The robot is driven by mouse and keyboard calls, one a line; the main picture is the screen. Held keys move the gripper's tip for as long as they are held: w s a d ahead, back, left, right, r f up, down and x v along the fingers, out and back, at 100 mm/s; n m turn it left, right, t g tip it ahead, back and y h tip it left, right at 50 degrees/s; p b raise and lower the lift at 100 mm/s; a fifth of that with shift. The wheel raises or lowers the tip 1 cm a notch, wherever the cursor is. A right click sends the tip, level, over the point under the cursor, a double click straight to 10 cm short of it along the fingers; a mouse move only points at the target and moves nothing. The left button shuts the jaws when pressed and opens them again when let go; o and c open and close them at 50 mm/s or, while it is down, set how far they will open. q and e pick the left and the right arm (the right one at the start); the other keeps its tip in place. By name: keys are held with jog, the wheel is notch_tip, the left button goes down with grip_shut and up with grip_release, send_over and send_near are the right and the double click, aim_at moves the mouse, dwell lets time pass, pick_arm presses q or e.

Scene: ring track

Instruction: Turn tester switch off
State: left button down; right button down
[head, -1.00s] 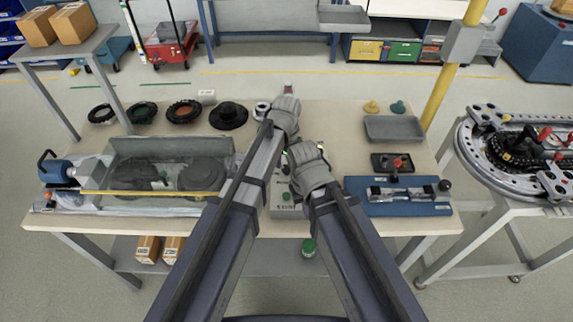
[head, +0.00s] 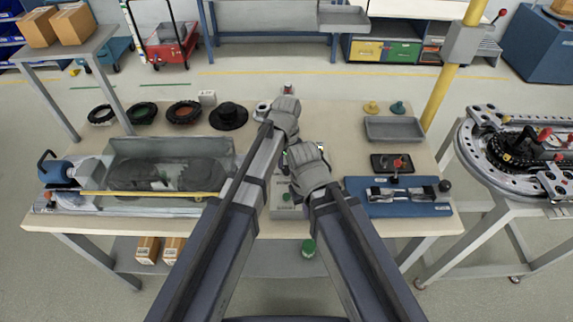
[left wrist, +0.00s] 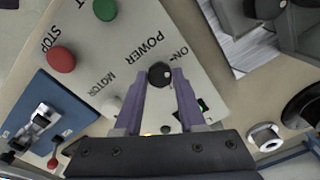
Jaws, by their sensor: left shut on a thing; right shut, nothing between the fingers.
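The tester panel (left wrist: 110,45) is a pale box with a black switch knob (left wrist: 159,72) beside the words POWER and ON. My left gripper (left wrist: 163,85) is shut on this knob in the left wrist view. The panel also has a red STOP button (left wrist: 61,58), a green button (left wrist: 104,9) and a small lit green indicator (left wrist: 202,105). In the head view my arms hide most of the panel (head: 283,212). My left gripper (head: 286,112) is higher there, its fingertips unclear. My right gripper (head: 305,156) is shut and empty, lower and to the right.
A clear-covered unit with dark round parts (head: 165,172) stands left on the bench. Black rings (head: 183,112) lie behind it. A blue fixture (head: 408,208) and a grey tray (head: 394,128) are at right. A ring track (head: 480,160) stands on a separate table farther right.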

pick_arm(q)
jog(key=m, duration=1.3)
jog(key=shift+m, duration=1.9)
jog(key=c, duration=0.5)
grip_release()
jog(key=shift+r, duration=0.1)
